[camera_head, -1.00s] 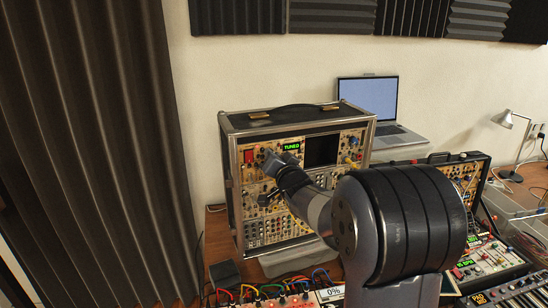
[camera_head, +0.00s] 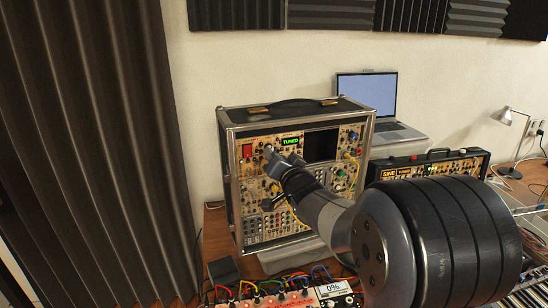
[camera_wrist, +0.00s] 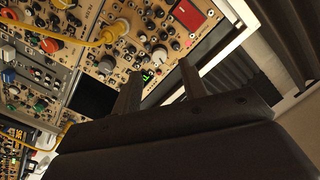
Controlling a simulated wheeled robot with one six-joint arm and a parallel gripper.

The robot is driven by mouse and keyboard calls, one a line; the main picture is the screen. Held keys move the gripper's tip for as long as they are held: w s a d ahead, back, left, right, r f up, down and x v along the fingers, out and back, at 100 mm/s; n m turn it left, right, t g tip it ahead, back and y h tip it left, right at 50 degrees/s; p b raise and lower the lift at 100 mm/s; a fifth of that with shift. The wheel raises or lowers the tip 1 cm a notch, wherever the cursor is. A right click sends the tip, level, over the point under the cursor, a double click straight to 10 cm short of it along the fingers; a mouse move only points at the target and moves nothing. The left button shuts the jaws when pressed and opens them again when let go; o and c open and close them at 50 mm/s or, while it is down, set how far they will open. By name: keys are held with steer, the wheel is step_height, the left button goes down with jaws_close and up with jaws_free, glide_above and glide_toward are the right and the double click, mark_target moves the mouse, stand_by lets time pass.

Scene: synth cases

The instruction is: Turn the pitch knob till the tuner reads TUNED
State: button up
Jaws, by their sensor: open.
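The tuner display (camera_head: 290,141) is lit green and reads TUNED in the head view; in the wrist view its green digits (camera_wrist: 146,77) are partly hidden by a finger. A round grey knob (camera_wrist: 159,54) on the panel, likely the pitch knob, sits just beyond my fingertips in the wrist view; its label is not readable. My gripper (camera_head: 275,158) is in front of the panel, just below the display. In the wrist view its two fingers (camera_wrist: 159,70) are apart, with nothing held between them.
The synth case (camera_head: 233,118) stands upright on the table. A dark screen (camera_wrist: 92,97) and yellow cables (camera_wrist: 90,42) are close by on the panel. A laptop (camera_head: 368,95) and a second case (camera_head: 432,157) are at the right. Patch gear with cables (camera_head: 275,298) lies in front.

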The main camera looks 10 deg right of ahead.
steer(key=s+b, duration=0.1)
steer(key=s, duration=0.5)
steer(key=shift+s+d, duration=0.25)
steer(key=shift+d, duration=0.1)
steer(key=w+p, duration=0.1)
steer(key=w, duration=0.2)
steer(key=w+p, duration=0.1)
steer(key=w, duration=0.3)
steer(key=w+a+p, duration=0.1)
steer(key=w, duration=0.3)
steer(key=shift+a, duration=0.1)
steer(key=shift+s, duration=0.1)
steer(key=shift+s, duration=0.1)
